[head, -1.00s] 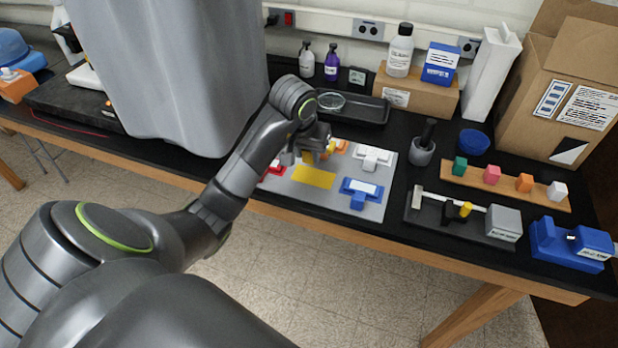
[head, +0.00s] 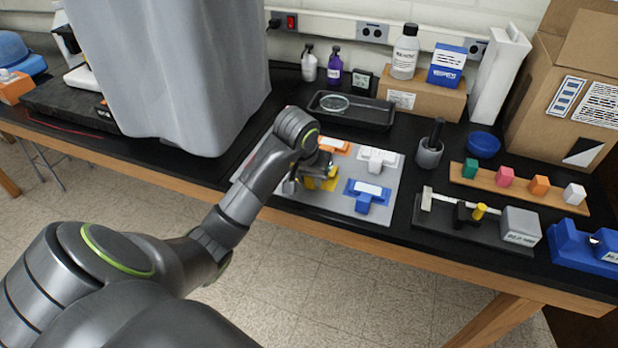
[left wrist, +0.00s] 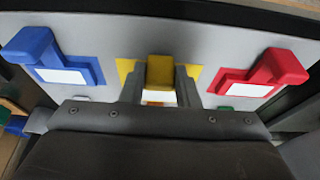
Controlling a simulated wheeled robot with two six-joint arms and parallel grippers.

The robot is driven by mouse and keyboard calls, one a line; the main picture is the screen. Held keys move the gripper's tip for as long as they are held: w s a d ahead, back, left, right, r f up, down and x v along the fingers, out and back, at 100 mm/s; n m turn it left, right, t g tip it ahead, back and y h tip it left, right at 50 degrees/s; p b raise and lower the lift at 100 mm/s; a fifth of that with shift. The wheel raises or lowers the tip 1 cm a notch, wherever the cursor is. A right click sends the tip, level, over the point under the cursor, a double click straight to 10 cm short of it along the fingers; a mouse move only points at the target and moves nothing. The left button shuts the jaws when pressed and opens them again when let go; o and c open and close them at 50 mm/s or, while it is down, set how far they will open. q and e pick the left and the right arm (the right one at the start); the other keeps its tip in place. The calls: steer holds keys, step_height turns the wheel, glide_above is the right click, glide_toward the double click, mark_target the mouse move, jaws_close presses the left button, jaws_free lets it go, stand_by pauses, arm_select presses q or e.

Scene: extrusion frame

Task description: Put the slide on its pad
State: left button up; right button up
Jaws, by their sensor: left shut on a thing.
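The yellow slide (left wrist: 160,70) has a yellow grip block and a white label. My left gripper (left wrist: 161,84) is shut on it, with one finger on each side. The yellow pad (left wrist: 194,72) shows on both sides of the slide in the left wrist view, so the slide is over it. I cannot tell whether the slide touches the pad. In the head view my left gripper (head: 307,180) is low over the grey board (head: 385,207), and my wrist hides part of the pad. My right gripper is not in view.
On the board are a blue slide (head: 366,195), a white slide (head: 377,157), an orange slide (head: 334,146) and a red slide (left wrist: 265,74). A black tray (head: 372,113) stands behind the board. A dark stand with a grey block (head: 520,226) is to the right.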

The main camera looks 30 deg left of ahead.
arm_select(q)
steer(key=shift+f+b, duration=0.2)
steer(key=shift+b, duration=0.15)
steer(key=o, duration=1)
steer(key=shift+c, duration=0.2)
steer(key=shift+r, duration=0.1)
steer(key=shift+r+p, duration=0.25)
steer(key=shift+p, duration=0.2)
steer(key=p+v, duration=0.1)
steer(key=v, duration=0.2)
steer(key=shift+w+r+p, duration=0.1)
steer(key=shift+r+p, duration=0.1)
steer(key=shift+p, duration=0.15)
steer(key=p+v, duration=0.8)
steer(key=p, duration=0.1)
steer(key=shift+s+r+p, duration=0.15)
steer(key=shift+s+p, duration=0.05)
steer(key=shift+p, duration=0.1)
